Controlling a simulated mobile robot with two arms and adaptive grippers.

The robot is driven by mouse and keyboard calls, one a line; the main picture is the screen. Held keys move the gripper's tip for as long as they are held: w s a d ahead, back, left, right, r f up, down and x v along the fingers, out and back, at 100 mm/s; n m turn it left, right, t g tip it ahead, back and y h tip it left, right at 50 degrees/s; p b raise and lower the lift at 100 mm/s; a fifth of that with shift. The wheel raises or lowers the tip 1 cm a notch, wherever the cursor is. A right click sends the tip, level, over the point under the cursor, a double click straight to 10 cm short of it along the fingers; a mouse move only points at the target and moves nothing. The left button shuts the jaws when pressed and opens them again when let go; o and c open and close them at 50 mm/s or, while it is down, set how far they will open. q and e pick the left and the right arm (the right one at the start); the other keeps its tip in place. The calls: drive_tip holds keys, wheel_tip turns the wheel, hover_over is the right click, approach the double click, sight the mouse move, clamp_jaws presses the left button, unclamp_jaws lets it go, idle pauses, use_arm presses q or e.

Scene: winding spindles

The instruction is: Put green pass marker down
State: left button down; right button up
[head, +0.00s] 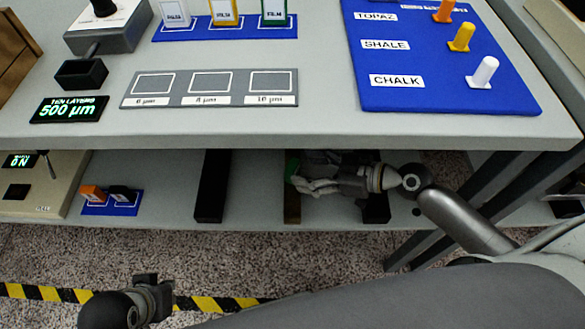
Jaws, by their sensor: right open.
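My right gripper (297,184) reaches in over the lower shelf (255,210), under the table top, with its fingers pointing left. It is open. A green piece (292,166), which looks like the green pass marker, shows just at its fingertips. Most of it is hidden behind the fingers, and I cannot tell whether they touch it. My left gripper (154,296) is low at the bottom left, in front of the shelf and over the floor. Its finger opening is not clear.
The table top (330,118) overhangs the shelf. Dark blocks (212,187) stand on the shelf near my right gripper. A blue tray (110,207) with an orange and a black marker lies further left, beside a beige device (45,190). A blue board (450,85) with coloured pegs lies above.

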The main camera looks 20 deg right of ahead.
sight(296, 166)
drive_tip(key=x, duration=0.5)
drive_tip(key=shift+w+r, duration=0.1)
drive_tip(key=shift+w, duration=0.05)
drive_tip(key=shift+d, duration=0.1)
drive_tip(key=shift+c, duration=0.2)
drive_tip(key=c, duration=1)
drive_tip(key=shift+o, duration=0.2)
drive_tip(key=shift+r, duration=0.15)
